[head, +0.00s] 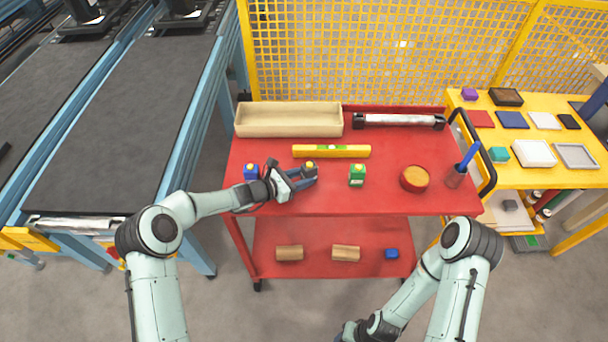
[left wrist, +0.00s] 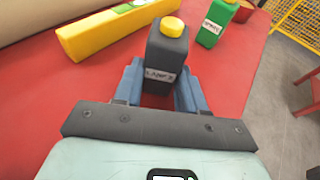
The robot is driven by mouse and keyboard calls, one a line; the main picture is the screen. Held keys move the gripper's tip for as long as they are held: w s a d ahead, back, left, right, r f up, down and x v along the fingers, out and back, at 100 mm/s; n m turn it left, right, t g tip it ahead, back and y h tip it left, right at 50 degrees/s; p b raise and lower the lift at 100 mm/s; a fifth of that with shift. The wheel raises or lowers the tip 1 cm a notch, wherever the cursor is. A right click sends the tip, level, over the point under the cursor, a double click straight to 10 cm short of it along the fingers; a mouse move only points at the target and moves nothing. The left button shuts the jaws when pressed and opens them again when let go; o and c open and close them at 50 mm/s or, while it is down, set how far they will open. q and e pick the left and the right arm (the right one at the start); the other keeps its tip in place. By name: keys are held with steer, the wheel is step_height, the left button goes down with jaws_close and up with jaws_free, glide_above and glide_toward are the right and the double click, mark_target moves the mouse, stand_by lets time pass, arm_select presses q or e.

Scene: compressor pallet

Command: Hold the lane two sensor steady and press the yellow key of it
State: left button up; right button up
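The dark sensor (left wrist: 166,55) with a yellow key (left wrist: 172,26) on top and a white label, apparently lane two, stands upright on the red cart top. In the head view its yellow key (head: 310,164) shows beside my left gripper (head: 309,177). My left gripper (left wrist: 161,88) has its two blue fingers low on either side of the sensor, apparently touching it. Its lower part is partly hidden between them. The key is clear above the fingers. My right gripper (head: 350,332) is low at the bottom edge, away from the sensor; its fingers are not clear.
A blue sensor (head: 251,172) stands left and a green one (head: 357,175) right of the left gripper. Behind are a yellow level (head: 331,151) and a beige tray (head: 289,135). A round red-rimmed item (head: 414,179) is further right, with free cart top between.

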jaws_close()
stand_by(1.9)
